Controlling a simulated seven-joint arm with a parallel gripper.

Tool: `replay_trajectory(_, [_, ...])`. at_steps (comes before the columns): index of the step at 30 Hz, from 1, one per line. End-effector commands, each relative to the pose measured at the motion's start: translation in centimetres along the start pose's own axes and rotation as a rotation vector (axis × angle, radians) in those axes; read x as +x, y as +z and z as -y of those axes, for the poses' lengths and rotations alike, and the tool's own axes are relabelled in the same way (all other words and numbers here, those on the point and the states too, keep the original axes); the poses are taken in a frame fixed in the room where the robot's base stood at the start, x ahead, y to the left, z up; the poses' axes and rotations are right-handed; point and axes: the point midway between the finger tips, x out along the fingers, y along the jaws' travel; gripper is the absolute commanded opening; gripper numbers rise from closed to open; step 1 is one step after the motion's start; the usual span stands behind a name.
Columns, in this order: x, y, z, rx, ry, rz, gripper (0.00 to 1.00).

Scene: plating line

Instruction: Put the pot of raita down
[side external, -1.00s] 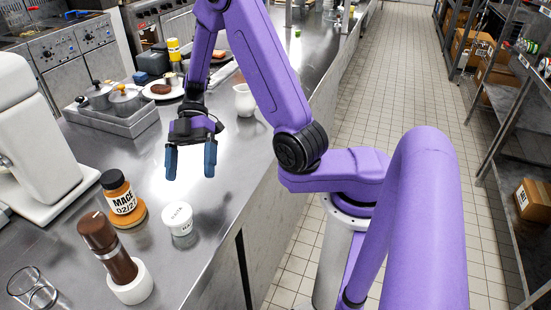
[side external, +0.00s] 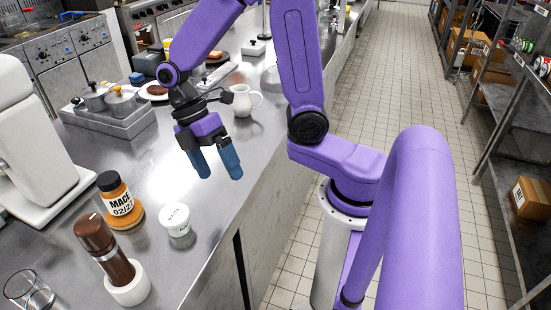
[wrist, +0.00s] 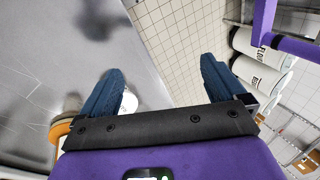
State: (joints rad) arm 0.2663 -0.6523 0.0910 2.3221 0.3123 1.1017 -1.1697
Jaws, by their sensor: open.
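The pot of raita (side external: 175,220) is a small white tub with a white lid, upright on the steel counter near its front edge. In the wrist view a part of a white round thing, likely the pot (wrist: 130,101), shows beside the left finger, which hides the rest. My gripper (side external: 218,172) has blue fingers, spread apart with nothing between them. It hangs above the counter, behind the pot in the side view and clear of it. In the wrist view my gripper (wrist: 162,75) is over the counter edge and the tiled floor.
A white jug (side external: 242,102) stands behind my gripper. A tray of small pots (side external: 135,125) lies farther back. The counter between is bare.

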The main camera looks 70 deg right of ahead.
Motion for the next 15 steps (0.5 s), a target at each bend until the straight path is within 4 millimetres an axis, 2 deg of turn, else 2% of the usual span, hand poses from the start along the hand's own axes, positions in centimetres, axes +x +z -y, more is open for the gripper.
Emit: replay_trajectory(15, [1.0, 3.2, 5.6, 0.150, 0.272, 0.075, 0.97])
